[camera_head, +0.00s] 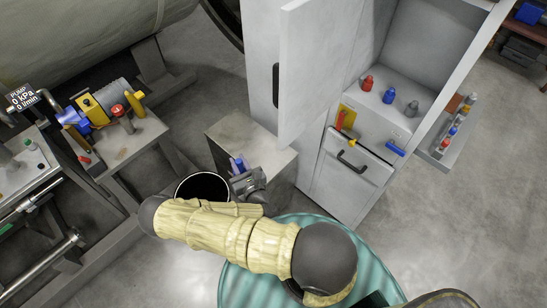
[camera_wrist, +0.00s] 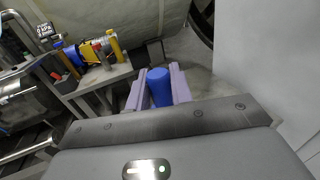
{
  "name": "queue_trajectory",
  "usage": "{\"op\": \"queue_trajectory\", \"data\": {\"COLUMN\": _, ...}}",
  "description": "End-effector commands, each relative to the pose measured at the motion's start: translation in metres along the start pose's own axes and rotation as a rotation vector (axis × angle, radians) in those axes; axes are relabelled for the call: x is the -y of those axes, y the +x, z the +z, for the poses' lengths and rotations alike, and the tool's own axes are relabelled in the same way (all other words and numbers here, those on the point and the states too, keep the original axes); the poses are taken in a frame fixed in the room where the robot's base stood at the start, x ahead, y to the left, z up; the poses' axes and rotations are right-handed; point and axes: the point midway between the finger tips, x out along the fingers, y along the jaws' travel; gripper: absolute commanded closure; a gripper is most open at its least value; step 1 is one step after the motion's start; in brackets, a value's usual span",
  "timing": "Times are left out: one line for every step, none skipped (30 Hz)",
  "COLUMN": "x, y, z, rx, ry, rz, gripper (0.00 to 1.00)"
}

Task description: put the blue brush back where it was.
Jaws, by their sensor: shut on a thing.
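My gripper (camera_head: 238,164) is low in the middle of the head view, in front of the side of a grey block. Its pale purple fingers are closed on a blue cylindrical piece, which I take for the blue brush (camera_wrist: 159,88). In the wrist view, the piece stands between both fingers (camera_wrist: 157,72). Only its blue end shows clearly; the rest is hidden by the gripper. In the head view, only a small bit of blue (camera_head: 240,163) shows between the fingers.
A grey block (camera_head: 262,135) stands beside my gripper, with a dark round opening (camera_head: 203,187) at its left. A cabinet door (camera_head: 318,70) stands open to the right. A bench (camera_head: 130,140) with a blue and yellow pump stands left. A tray of bottles (camera_head: 442,142) is far right.

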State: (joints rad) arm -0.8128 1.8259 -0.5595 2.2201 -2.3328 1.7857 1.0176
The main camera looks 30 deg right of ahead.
Motion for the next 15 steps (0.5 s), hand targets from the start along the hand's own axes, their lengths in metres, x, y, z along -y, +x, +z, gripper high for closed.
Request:
{"op": "queue_trajectory", "data": {"x": 0.000, "y": 0.000, "z": 0.000, "rx": 0.000, "ry": 0.000, "rz": 0.000, "gripper": 1.00}}
{"op": "queue_trajectory", "data": {"x": 0.000, "y": 0.000, "z": 0.000, "rx": 0.000, "ry": 0.000, "rz": 0.000, "gripper": 1.00}}
{"op": "queue_trajectory", "data": {"x": 0.000, "y": 0.000, "z": 0.000, "rx": 0.000, "ry": 0.000, "rz": 0.000, "gripper": 1.00}}
{"op": "queue_trajectory", "data": {"x": 0.000, "y": 0.000, "z": 0.000, "rx": 0.000, "ry": 0.000, "rz": 0.000, "gripper": 1.00}}
{"op": "queue_trajectory", "data": {"x": 0.000, "y": 0.000, "z": 0.000, "rx": 0.001, "ry": 0.000, "rz": -0.001, "gripper": 1.00}}
{"op": "queue_trajectory", "data": {"x": 0.000, "y": 0.001, "z": -0.001, "rx": 0.001, "ry": 0.001, "rz": -0.003, "gripper": 1.00}}
{"op": "queue_trajectory", "data": {"x": 0.000, "y": 0.001, "z": -0.002, "rx": 0.001, "ry": 0.001, "rz": -0.006, "gripper": 1.00}}
{"op": "queue_trajectory", "data": {"x": 0.001, "y": 0.003, "z": -0.003, "rx": 0.002, "ry": 0.002, "rz": -0.011, "gripper": 1.00}}
{"op": "queue_trajectory", "data": {"x": 0.001, "y": 0.005, "z": -0.005, "rx": 0.003, "ry": 0.003, "rz": -0.020, "gripper": 1.00}}
{"op": "queue_trajectory", "data": {"x": 0.002, "y": 0.006, "z": -0.007, "rx": 0.003, "ry": 0.003, "rz": -0.028, "gripper": 1.00}}
{"op": "queue_trajectory", "data": {"x": 0.003, "y": 0.009, "z": -0.010, "rx": 0.003, "ry": 0.003, "rz": -0.039, "gripper": 1.00}}
{"op": "queue_trajectory", "data": {"x": 0.004, "y": 0.013, "z": -0.013, "rx": 0.004, "ry": 0.006, "rz": -0.057, "gripper": 1.00}}
{"op": "queue_trajectory", "data": {"x": 0.005, "y": 0.015, "z": -0.017, "rx": 0.003, "ry": 0.006, "rz": -0.072, "gripper": 1.00}}
{"op": "queue_trajectory", "data": {"x": 0.007, "y": 0.019, "z": -0.019, "rx": 0.003, "ry": 0.007, "rz": -0.090, "gripper": 1.00}}
{"op": "queue_trajectory", "data": {"x": 0.009, "y": 0.024, "z": -0.023, "rx": 0.004, "ry": 0.008, "rz": -0.114, "gripper": 1.00}}
